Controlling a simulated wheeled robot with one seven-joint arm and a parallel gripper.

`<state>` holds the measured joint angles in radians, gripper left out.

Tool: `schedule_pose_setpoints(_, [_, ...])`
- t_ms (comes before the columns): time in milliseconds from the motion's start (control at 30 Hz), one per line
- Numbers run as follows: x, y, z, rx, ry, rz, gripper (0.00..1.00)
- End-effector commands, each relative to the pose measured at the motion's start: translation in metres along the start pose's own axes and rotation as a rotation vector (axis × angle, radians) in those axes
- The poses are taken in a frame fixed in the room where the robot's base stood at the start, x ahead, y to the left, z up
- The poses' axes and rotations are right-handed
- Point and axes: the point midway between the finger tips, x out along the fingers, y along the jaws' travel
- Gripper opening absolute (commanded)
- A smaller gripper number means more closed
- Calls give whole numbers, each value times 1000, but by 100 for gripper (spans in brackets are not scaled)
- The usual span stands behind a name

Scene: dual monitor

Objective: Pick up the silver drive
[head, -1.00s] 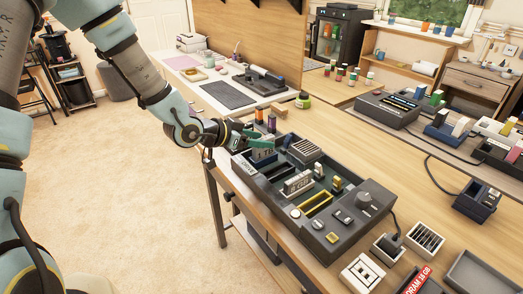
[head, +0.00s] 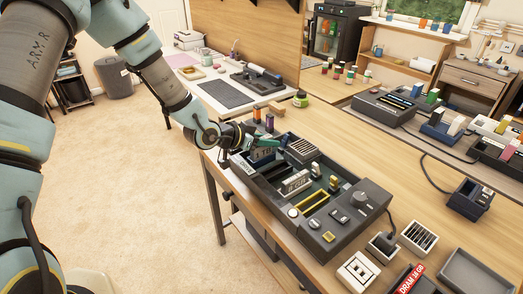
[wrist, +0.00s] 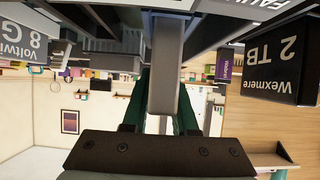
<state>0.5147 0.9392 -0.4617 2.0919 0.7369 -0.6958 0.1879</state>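My gripper (head: 268,143) is low over the back left of the dark device tray (head: 318,228) in the head view. Its teal fingers are at a grey, label-bearing block (head: 263,154), which I take to be the silver drive. In the wrist view, a smooth grey body (wrist: 165,75) runs down between the two dark teal fingers (wrist: 163,105). The fingers flank it closely; contact on both sides is not clear. A black block labelled Wexmere 2 TB (wrist: 282,68) is to the right. A part labelled Voltwin (wrist: 32,38) is at the left.
A second grey block (head: 296,183) and a ribbed grey block (head: 303,149) sit in the tray near my gripper. Small bottles (head: 269,122) stand just behind it. A white slotted box (head: 419,237) stands farther right.

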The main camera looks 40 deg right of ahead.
Motion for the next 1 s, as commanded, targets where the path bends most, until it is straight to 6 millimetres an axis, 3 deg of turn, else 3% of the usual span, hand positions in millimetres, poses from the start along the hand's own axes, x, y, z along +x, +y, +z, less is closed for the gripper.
schedule_pose_setpoints(33, [0,0,0,0,0,0,20])
schedule_pose_setpoints(200, [0,0,0,0,0,0,0])
schedule_pose_setpoints(767, [0,0,-1,0,1,0,0])
schedule_pose_setpoints(1000, [-12,-2,-22,4,4,-3,0])
